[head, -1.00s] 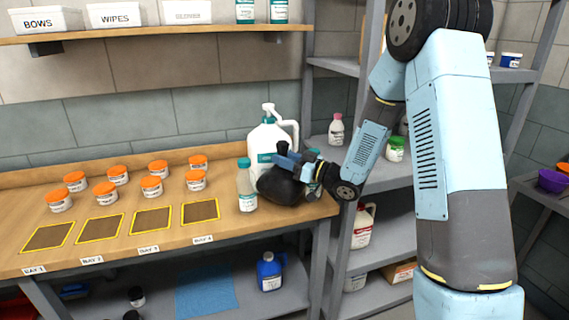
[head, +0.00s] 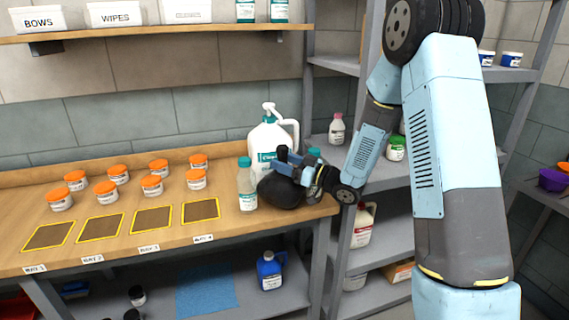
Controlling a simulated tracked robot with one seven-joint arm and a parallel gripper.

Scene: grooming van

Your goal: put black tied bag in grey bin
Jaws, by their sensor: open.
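The black tied bag (head: 281,192) sits on the right end of the wooden bench, beside a teal-capped bottle and in front of a large white pump jug. Its knotted top (head: 283,153) sticks up near my gripper (head: 287,164). My gripper is open and reaches in from the right, its fingers at the bag's neck. Whether a finger touches the bag is hard to tell, and the far finger is partly hidden. No grey bin can be made out in the head view.
The teal-capped bottle (head: 247,184) stands close left of the bag and the pump jug (head: 270,141) close behind. Several orange-lidded jars (head: 152,186) stand further left. Grey shelving (head: 385,236) stands on the right. The bench front (head: 120,256) has labelled bay mats.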

